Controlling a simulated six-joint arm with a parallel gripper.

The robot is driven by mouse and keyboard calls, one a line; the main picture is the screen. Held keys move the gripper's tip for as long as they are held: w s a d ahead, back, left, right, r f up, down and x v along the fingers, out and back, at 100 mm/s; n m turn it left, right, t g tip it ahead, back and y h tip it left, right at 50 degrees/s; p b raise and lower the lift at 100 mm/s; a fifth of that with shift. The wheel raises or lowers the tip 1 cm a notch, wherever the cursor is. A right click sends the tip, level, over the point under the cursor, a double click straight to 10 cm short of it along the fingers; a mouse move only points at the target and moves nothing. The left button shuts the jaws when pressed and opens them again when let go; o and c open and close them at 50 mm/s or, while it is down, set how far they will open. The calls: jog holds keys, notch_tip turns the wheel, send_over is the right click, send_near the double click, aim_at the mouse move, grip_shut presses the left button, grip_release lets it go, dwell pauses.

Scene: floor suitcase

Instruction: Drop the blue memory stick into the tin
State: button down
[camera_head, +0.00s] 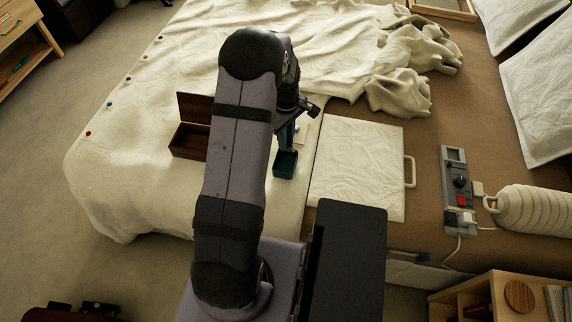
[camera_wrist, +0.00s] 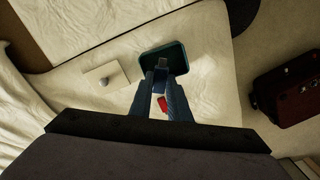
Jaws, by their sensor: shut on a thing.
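The tin is a small dark teal open box (camera_head: 285,164) on the cream bedcover, just right of my arm in the head view. In the wrist view the tin (camera_wrist: 178,55) lies at the fingertips. My gripper (camera_head: 288,135) points down close to the tin and is partly hidden by my arm. In the wrist view its fingertips (camera_wrist: 161,72) are shut on a small piece, the memory stick (camera_wrist: 162,63), of which a greyish end shows over the tin. Its blue body is mostly hidden by the fingers. I cannot tell its height above the tin.
An open brown wooden box (camera_head: 188,140) stands left of my arm. A pale flat piece (camera_wrist: 107,77) with a grey knob lies beside the tin. A small red item (camera_wrist: 162,104) shows between my fingers. A white board with a handle (camera_head: 358,165) lies right.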

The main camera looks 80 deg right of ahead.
jog(key=n, duration=0.4)
jog(key=shift+d, duration=0.4)
jog(key=shift+n, duration=1)
jog(key=b, duration=0.5)
send_over(286, 162)
jog(key=shift+f, duration=3)
jog(key=c, duration=1.6)
grip_release()
jog(key=shift+r, duration=0.15)
